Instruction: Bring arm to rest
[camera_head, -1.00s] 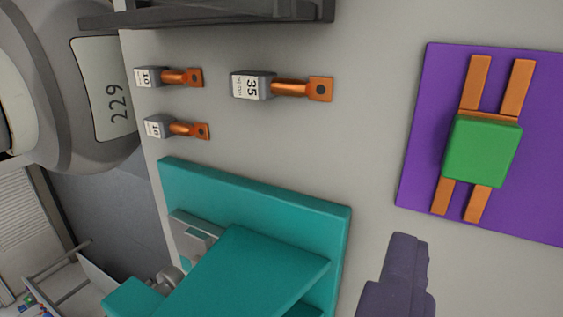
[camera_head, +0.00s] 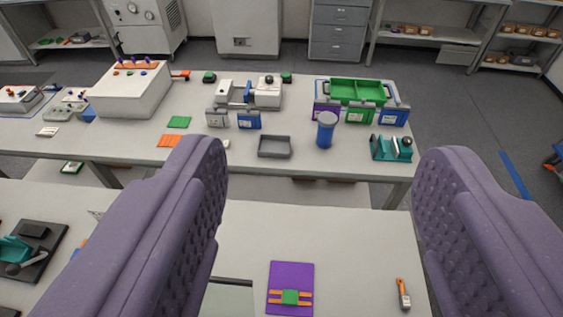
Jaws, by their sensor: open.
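My gripper (camera_head: 322,230) is open and empty. Its two purple-grey padded fingers stand wide apart at the left and right of the view, above the near bench (camera_head: 340,235). Between them, lower down on the bench, lies a purple plate (camera_head: 291,270) with a green block (camera_head: 290,297) and orange strips on it. A lug with an orange end and a grey body (camera_head: 403,293) lies near the bench's right edge. The fingers hide parts of the near bench.
A far bench carries a white box (camera_head: 130,95), a grey tray (camera_head: 274,147), a blue cup (camera_head: 326,130), a green tray (camera_head: 357,91) and a teal fixture (camera_head: 391,148). A black plate (camera_head: 32,247) lies at the near left. Floor shows at the right.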

